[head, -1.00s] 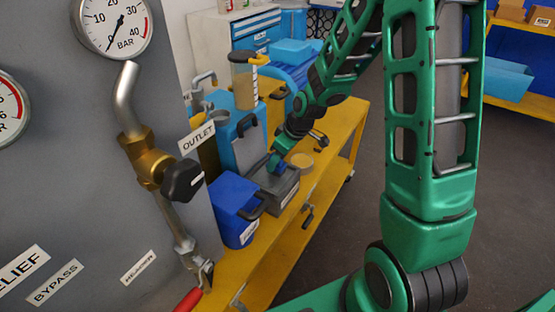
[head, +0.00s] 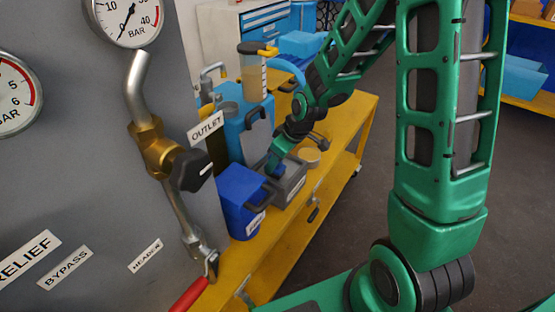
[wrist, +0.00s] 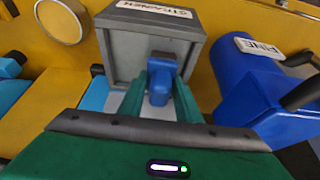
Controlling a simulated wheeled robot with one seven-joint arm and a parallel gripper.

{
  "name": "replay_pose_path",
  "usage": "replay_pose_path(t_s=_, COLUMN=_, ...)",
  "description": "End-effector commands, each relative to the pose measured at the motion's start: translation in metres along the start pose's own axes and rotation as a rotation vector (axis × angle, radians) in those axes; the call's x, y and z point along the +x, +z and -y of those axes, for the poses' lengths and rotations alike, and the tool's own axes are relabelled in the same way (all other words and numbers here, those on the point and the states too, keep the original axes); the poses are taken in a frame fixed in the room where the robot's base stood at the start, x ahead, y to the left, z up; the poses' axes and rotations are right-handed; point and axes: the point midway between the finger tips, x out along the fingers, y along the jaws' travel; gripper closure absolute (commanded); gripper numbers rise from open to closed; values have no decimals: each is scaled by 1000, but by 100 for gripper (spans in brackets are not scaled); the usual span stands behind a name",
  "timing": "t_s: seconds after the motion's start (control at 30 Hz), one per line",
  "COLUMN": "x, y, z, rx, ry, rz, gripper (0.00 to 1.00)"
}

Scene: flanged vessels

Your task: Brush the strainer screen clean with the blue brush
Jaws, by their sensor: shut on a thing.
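My gripper (wrist: 160,100) is shut on the blue brush (wrist: 159,92), whose blue handle stands between the green fingers. The brush's dark grey head (wrist: 164,62) is over the grey box (wrist: 198,47) labelled as the strainer. I cannot tell whether the bristles touch anything. No separate mesh screen can be made out; the grey inner face of the box is partly hidden by the brush and fingers. In the head view my gripper (head: 275,162) is small, low at the grey box (head: 296,182) on the yellow cart.
A blue container (wrist: 248,90) with a black handle stands close right of the box. In the head view, a tall clear container (head: 253,80) stands behind, and the gauge panel (head: 70,170) fills the left.

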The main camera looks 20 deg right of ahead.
Motion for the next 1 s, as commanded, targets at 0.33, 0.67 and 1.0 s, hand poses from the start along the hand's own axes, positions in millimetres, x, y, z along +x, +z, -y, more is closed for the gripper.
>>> replay_pose_path(t_s=0.33, x=2, y=2, z=16, rx=0, ry=-6, rz=6, gripper=87)
replay_pose_path(t_s=0.67, x=2, y=4, z=6, rx=3, ry=-6, rz=10, gripper=87)
replay_pose_path(t_s=1.0, x=0, y=5, z=-21, rx=3, ry=-1, rz=8, gripper=87)
